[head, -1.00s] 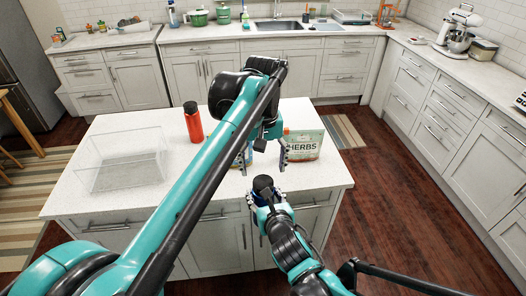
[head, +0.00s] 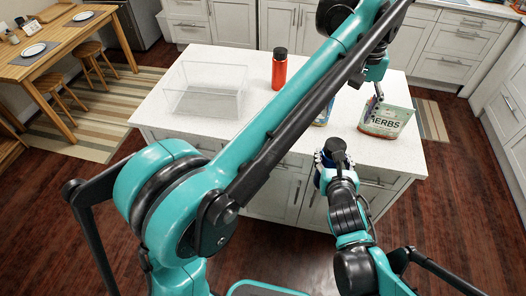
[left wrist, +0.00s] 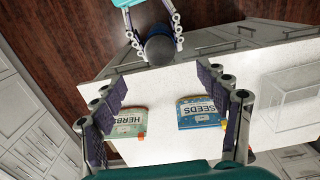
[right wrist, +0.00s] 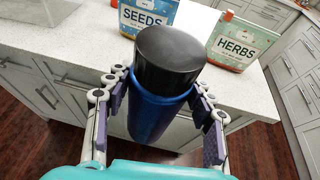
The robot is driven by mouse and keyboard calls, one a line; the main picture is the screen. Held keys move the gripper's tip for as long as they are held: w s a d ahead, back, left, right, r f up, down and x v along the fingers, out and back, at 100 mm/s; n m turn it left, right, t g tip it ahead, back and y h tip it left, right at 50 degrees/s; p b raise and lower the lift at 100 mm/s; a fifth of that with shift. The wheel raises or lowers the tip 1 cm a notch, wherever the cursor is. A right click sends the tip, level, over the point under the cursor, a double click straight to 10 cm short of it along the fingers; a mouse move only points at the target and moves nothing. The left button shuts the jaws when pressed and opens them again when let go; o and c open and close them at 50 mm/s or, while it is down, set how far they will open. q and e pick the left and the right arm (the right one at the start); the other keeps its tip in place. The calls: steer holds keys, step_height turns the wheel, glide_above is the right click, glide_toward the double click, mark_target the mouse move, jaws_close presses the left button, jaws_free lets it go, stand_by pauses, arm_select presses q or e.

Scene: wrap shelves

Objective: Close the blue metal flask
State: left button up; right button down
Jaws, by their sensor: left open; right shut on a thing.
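The blue metal flask (right wrist: 150,115) is upright between the fingers of my right gripper (right wrist: 158,90), in front of the island's edge. A black lid (right wrist: 170,58) sits on its top; I cannot tell how tightly. In the head view the black lid (head: 335,146) shows above my right gripper (head: 326,160). My left gripper (left wrist: 168,82) is open and empty, its fingers wide apart over the island. From the left wrist the black lid (left wrist: 159,50) is beyond its fingertips, apart from them. In the head view my left arm hides part of that gripper.
On the white island (head: 170,115) stand a herbs bag (head: 388,122), a seeds bag (left wrist: 200,113), a red bottle with a black cap (head: 279,70) and a clear open box (head: 205,103). The bags stand close to my left gripper. The island's left front top is clear.

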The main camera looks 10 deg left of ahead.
arm_select(q)
steer(key=s+a+f+t, duration=0.2)
steer(key=a+f, duration=0.1)
steer(key=a, duration=0.4)
steer(key=s+a+f+t, duration=0.1)
steer(key=s+a+f, duration=0.2)
steer(key=a, duration=0.5)
steer(key=s+a+f+t, duration=0.4)
steer(key=s+a+f, duration=0.5)
steer(key=f, duration=0.4)
steer(key=shift+s+a+f, duration=0.15)
steer(key=shift+s+a, duration=0.1)
steer(key=shift+a, duration=0.6)
